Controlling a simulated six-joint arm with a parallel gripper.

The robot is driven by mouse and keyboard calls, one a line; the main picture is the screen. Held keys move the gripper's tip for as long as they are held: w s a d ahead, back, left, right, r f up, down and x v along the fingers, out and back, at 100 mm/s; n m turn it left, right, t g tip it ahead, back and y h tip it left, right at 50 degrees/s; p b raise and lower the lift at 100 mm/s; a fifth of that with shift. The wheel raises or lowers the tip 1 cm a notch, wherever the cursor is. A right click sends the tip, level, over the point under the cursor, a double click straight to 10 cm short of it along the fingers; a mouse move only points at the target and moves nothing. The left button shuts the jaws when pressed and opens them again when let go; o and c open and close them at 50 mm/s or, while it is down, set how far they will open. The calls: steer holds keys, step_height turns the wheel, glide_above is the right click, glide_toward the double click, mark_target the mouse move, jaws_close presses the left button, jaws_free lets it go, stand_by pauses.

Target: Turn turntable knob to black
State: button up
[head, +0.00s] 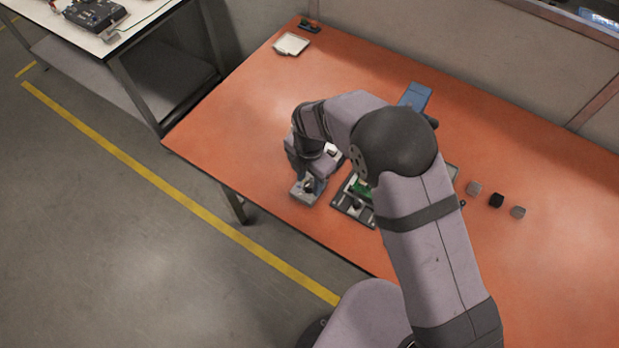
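A small grey-blue box (299,197) sits near the front edge of the orange table, with a small dark part on top that may be the knob. I cannot tell for sure that this is the turntable, and no knob colour or marking is readable. My gripper (308,180) is low over this box, mostly hidden by my own wrist. Its fingers are too small and dark to tell whether they are open or shut, or whether they touch the dark part.
A dark tray with a green board (361,189) lies to the right, partly behind my arm. A blue box (415,96) is behind it. A row of small blocks, including a black one (496,200), lies at right. A white square item (291,44) is far back. The left tabletop is clear.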

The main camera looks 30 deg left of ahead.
steer(key=shift+f, duration=0.25)
jaws_close()
